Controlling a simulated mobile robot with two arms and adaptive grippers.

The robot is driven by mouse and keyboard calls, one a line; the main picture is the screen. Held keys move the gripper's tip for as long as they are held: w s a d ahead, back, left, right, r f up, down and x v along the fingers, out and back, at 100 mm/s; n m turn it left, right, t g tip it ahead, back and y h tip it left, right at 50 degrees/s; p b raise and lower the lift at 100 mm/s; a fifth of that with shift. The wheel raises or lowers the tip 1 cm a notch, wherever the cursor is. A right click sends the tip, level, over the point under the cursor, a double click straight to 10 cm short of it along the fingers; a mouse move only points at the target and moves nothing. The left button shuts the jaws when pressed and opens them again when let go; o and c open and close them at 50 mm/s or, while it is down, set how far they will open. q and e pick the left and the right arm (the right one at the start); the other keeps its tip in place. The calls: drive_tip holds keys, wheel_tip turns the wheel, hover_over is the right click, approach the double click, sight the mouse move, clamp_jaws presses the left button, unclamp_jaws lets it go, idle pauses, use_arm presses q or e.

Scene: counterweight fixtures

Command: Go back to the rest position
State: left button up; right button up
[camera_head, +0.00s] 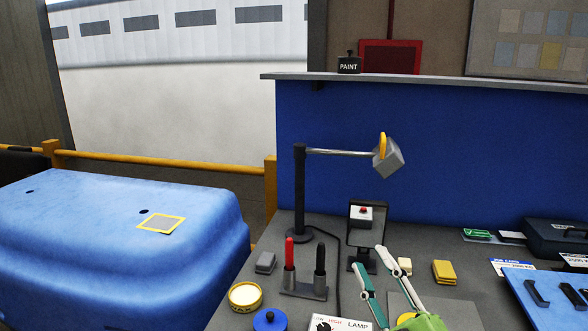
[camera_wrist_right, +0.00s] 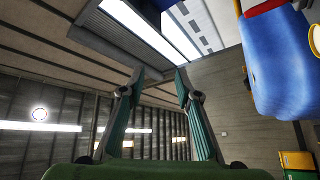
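My right gripper (camera_head: 369,259) comes in at the bottom of the head view, with green and white fingers pointing up and left over the grey bench (camera_head: 225,310). Its two fingertips are apart and nothing is between them. In the right wrist view the gripper (camera_wrist_right: 160,75) is also open and empty, with the ceiling and wall behind it. My left gripper is not in view. The task names no object.
A lamp (camera_head: 299,190) with a jointed arm stands on the bench. Near it are a pen holder (camera_head: 304,288), a yellow tin (camera_head: 245,296), a mirror-like stand (camera_head: 367,240) and a yellow block (camera_head: 444,272). A blue tray (camera_head: 535,312) lies right; a blue car panel (camera_head: 100,240) is left.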

drive_tip(key=s+d+f+m+g+h, duration=0.3)
drive_tip(key=f+m, duration=0.1)
drive_tip(key=f, duration=0.3)
drive_tip(key=s+d+f+m+g+h, duration=0.2)
drive_tip(key=d+f+m+g+h, duration=0.1)
drive_tip(key=f, duration=0.5)
drive_tip(key=s+d+f+m+g+h, duration=0.3)
drive_tip(key=f+m, duration=0.1)
drive_tip(key=f, duration=0.3)
drive_tip(key=s+a+f+m+g+y, duration=0.1)
drive_tip(key=s+f+g, duration=0.3)
drive_tip(key=s+f, duration=0.45)
drive_tip(key=s+a+f+g+y, duration=0.15)
drive_tip(key=s+f+g, duration=0.3)
drive_tip(key=s, duration=0.65)
wheel_tip(320, 180, down, 25)
drive_tip(key=s+g, duration=0.2)
drive_tip(key=s+d+f, duration=0.2)
drive_tip(key=s+f, duration=1.5)
drive_tip(key=shift+d+f+g, duration=0.25)
drive_tip(key=shift+f+g, duration=0.1)
